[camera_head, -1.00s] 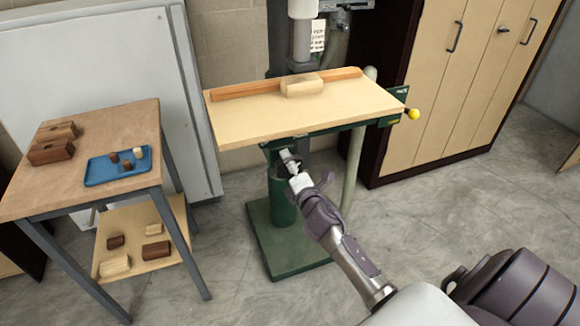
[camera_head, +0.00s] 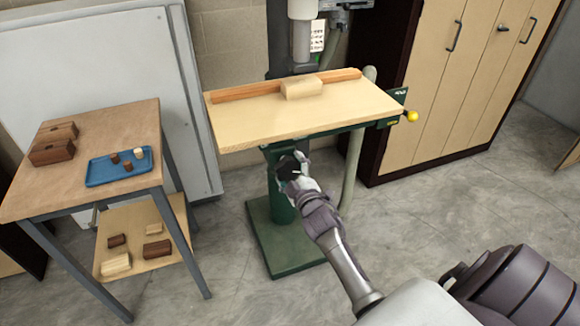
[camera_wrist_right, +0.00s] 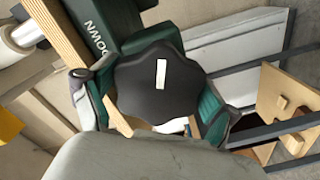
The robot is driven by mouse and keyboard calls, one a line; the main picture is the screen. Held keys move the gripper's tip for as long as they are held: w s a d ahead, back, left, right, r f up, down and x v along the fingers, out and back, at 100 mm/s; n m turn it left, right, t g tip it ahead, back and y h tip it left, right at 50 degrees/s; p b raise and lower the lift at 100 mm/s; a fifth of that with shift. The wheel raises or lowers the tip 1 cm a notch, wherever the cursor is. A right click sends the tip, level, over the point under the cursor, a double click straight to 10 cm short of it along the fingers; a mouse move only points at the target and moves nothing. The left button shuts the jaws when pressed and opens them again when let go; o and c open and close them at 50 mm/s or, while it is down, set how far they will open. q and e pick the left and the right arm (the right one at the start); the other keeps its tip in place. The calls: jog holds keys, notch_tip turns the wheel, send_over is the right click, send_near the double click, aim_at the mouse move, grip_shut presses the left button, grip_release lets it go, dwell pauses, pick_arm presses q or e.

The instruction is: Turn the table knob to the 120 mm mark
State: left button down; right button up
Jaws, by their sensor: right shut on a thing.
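The table knob (camera_wrist_right: 148,88) is a black lobed knob with a white bar mark on its face. It fills the middle of the right wrist view, in front of a green housing with lettering that ends in "DOWN" turned on its side. In the head view it is a small dark shape (camera_head: 289,166) under the machine's wooden table (camera_head: 240,122). My right gripper (camera_wrist_right: 150,103) is shut on the knob, one finger at each side of it. It also shows in the head view (camera_head: 290,168). No 120 mm mark or scale can be made out. My left gripper is not in view.
A wood block (camera_head: 302,88) and a wooden fence (camera_head: 240,91) lie on the machine table. A side table (camera_head: 105,115) at left holds a blue tray (camera_head: 100,178) and brown blocks. A yellow-ended lever (camera_head: 411,116) sticks out at right. Cabinets stand behind.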

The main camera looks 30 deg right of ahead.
jog(key=shift+w+r+m+p, duration=0.2)
jog(key=shift+r+m+p, duration=0.15)
jog(key=shift+r+m, duration=0.75)
jog(key=shift+f+m, duration=0.25)
jog(key=shift+m, duration=0.25)
jog(key=o, duration=0.9)
jog(key=shift+d, duration=0.1)
jog(key=shift+s+f, duration=0.15)
jog(key=shift+s, duration=0.05)
jog(key=shift+f+v, duration=0.15)
jog(key=shift+v, duration=2.8)
jog(key=shift+f+v, duration=0.2)
jog(key=shift+v, duration=2.8)
jog(key=shift+w, duration=0.1)
